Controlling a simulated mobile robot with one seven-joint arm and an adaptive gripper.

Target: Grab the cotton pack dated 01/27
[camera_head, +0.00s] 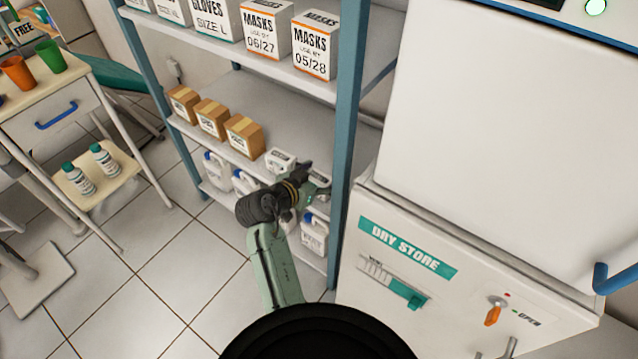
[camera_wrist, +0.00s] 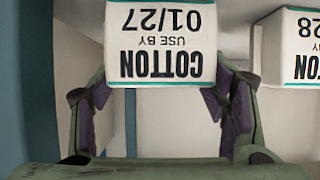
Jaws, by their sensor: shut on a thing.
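The cotton pack dated 01/27 (camera_wrist: 160,42) is a white box with black print and a teal stripe, seen upside down in the wrist view. My gripper (camera_wrist: 162,84) has its two purple-padded fingers on either side of the pack, shut on it. In the head view my gripper (camera_head: 316,187) is at the right end of the middle shelf, by the blue post, and the held pack is mostly hidden there. A second cotton pack (camera_wrist: 295,45), its date ending in 28, stands apart to the right in the wrist view. It also shows in the head view (camera_head: 280,160).
Brown cartons (camera_head: 243,136) stand on the same shelf to the left. White jugs (camera_head: 314,233) fill the shelf below. Boxes of masks (camera_head: 314,46) stand on the shelf above. The blue post (camera_head: 347,130) and the dry store cabinet (camera_head: 440,270) are close on the right.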

